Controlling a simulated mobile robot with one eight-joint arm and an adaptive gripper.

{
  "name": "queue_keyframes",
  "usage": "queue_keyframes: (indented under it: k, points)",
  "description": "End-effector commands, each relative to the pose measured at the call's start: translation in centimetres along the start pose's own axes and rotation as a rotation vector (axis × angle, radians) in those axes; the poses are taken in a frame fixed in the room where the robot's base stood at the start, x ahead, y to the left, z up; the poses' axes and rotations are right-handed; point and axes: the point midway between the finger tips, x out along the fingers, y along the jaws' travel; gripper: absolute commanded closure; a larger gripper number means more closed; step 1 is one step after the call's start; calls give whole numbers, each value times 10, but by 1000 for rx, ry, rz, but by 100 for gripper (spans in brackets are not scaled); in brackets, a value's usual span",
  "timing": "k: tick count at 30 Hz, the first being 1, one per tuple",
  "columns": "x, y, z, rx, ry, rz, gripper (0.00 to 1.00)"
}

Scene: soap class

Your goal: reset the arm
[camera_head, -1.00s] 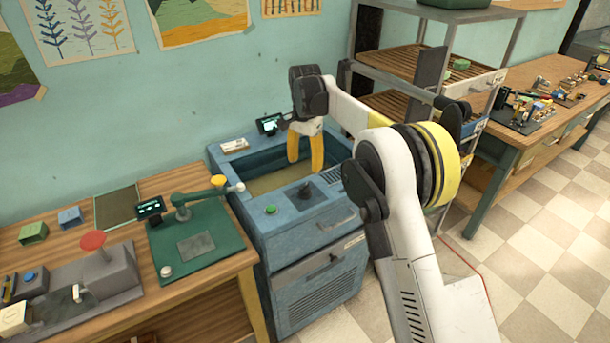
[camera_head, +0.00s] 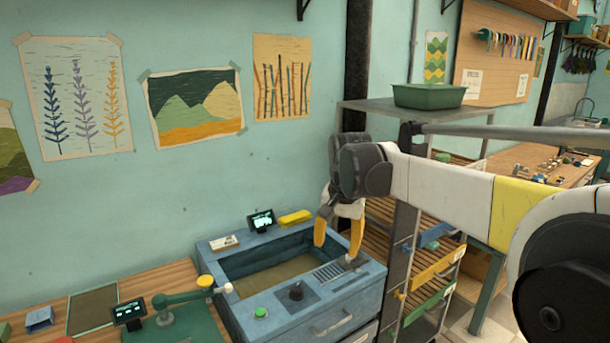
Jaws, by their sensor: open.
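My gripper (camera_head: 338,238) has yellow fingers that hang down, spread apart, with nothing between them. It is above the right side of the blue basin unit (camera_head: 350,313), near the slotted grate (camera_head: 333,271). My arm reaches in from the right, its white and yellow link nearly level and its large dark joint close at the lower right.
A wooden table with a green press-like device (camera_head: 180,298) stands at the left. A rack (camera_head: 435,265) with colored trays is right of the basin. A green tub (camera_head: 429,95) sits on a grey shelf. Open wall lies above the basin.

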Motion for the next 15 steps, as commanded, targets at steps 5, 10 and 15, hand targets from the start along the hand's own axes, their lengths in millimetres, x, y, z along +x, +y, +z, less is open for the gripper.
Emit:
queue_keyframes:
  k: [5,10,15]
  points:
    - [-31,63,50,-91,94,-35,43]
    - [-40,120,108,-183,190,-53,43]
    - [-26,170,168,-273,288,-54,43]
